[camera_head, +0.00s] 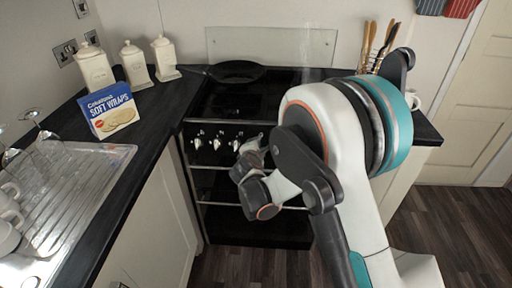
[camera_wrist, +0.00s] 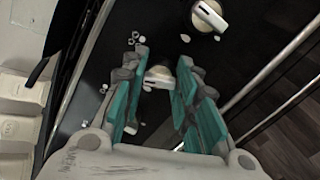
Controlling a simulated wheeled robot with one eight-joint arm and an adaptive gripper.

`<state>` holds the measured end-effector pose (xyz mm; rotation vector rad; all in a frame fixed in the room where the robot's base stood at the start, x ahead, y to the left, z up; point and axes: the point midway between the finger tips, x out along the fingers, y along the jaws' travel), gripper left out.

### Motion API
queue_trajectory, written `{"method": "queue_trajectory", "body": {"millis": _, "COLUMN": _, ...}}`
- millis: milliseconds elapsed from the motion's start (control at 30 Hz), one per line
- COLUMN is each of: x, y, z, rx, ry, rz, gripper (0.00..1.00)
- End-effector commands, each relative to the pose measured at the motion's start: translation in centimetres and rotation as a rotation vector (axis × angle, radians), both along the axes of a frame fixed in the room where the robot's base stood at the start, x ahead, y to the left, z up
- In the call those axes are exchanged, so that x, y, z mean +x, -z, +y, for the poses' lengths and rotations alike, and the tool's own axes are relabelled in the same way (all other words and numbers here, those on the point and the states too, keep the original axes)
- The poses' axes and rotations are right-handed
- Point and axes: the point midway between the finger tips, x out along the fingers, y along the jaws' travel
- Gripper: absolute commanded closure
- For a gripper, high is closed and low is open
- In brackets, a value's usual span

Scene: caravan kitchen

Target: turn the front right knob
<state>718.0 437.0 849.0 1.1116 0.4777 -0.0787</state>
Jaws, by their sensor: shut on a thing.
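The stove's black front panel carries a row of pale knobs. Left knobs (camera_head: 198,141) and a knob (camera_head: 237,143) close to my gripper show in the head view. My gripper (camera_head: 248,150) is at the right part of this row and hides what is behind it. In the wrist view, a cream knob (camera_wrist: 160,76) sits between the teal fingers of my gripper (camera_wrist: 160,82), which are shut on it. Another knob (camera_wrist: 208,15) with a pale bar handle stands free at the top. I cannot tell from these views which place in the row the gripped knob has.
Metal rails (camera_head: 222,169) cross the stove front below the knobs. A dark pan (camera_head: 238,71) stands on the hob. A blue wraps box (camera_head: 112,110) and white canisters (camera_head: 133,65) stand on the left worktop. My arm covers much of the right side. The floor (camera_head: 455,225) at right is clear.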

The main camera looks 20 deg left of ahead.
Motion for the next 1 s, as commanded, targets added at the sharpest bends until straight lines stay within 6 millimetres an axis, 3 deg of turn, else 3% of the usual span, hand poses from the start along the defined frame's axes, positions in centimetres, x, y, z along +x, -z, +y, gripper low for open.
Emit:
{"method": "queue_trajectory", "body": {"millis": 500, "x": -0.06, "y": 0.1, "z": -0.05, "rx": 0.286, "ry": 0.138, "rz": 0.07, "gripper": 0.96}}
{"method": "queue_trajectory", "body": {"millis": 1000, "x": -0.07, "y": 0.15, "z": -0.08, "rx": 0.335, "ry": 0.161, "rz": 0.082, "gripper": 0.96}}
